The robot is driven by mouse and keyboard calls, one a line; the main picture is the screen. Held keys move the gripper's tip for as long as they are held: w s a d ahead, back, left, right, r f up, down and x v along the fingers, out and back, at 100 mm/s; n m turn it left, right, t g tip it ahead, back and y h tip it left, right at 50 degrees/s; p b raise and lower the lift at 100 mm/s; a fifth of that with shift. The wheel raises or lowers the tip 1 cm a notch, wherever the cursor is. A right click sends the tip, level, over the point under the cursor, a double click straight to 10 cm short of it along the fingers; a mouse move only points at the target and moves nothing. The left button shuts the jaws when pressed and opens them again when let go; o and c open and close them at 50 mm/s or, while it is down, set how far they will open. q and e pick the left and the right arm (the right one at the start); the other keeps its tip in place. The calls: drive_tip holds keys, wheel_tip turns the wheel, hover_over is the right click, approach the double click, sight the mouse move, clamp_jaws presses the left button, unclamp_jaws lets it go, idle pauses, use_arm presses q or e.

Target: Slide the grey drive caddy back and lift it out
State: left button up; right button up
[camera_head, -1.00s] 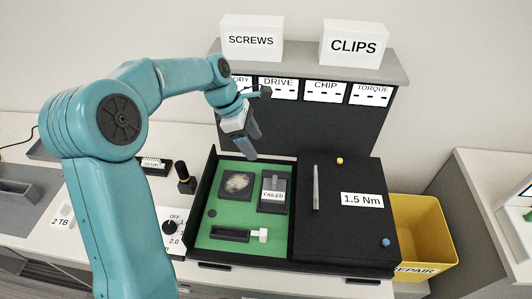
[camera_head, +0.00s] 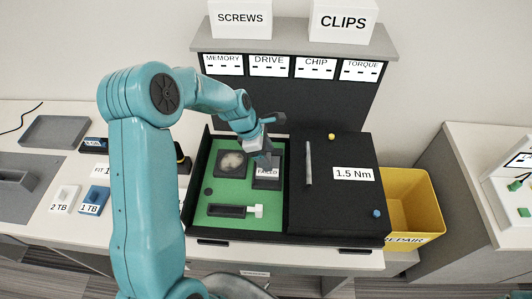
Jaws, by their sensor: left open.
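The dark grey drive caddy (camera_head: 267,182) with a white FAILED label lies on the green board (camera_head: 230,192) in the open black case. My left gripper (camera_head: 267,160) is open, pointing down over the caddy's back end. Its fingers overlap the caddy's upper part and part of the label in the head view. I cannot tell whether they touch it or stand around it. My right gripper is not in view.
A dark square part with a round pale top (camera_head: 232,163) is left of the caddy. A slot with a white-ended lever (camera_head: 235,211) is in front. The 1.5 Nm panel (camera_head: 333,200) lies right, with a yellow REPAIR bin (camera_head: 412,205) beyond. Blue and white drives (camera_head: 95,198) are left.

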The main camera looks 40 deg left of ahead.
use_arm(q)
drive_tip(key=shift+c, duration=0.3)
drive_tip(key=shift+w, duration=0.1)
drive_tip(key=c, duration=1.1)
drive_tip(key=shift+c, duration=0.2)
drive_tip(key=shift+s+d, duration=0.15)
drive_tip(key=shift+s, duration=0.15)
drive_tip(key=shift+s+d, duration=0.25)
drive_tip(key=shift+s, duration=0.15)
drive_tip(key=shift+s+d, duration=0.25)
drive_tip(key=shift+s, duration=0.2)
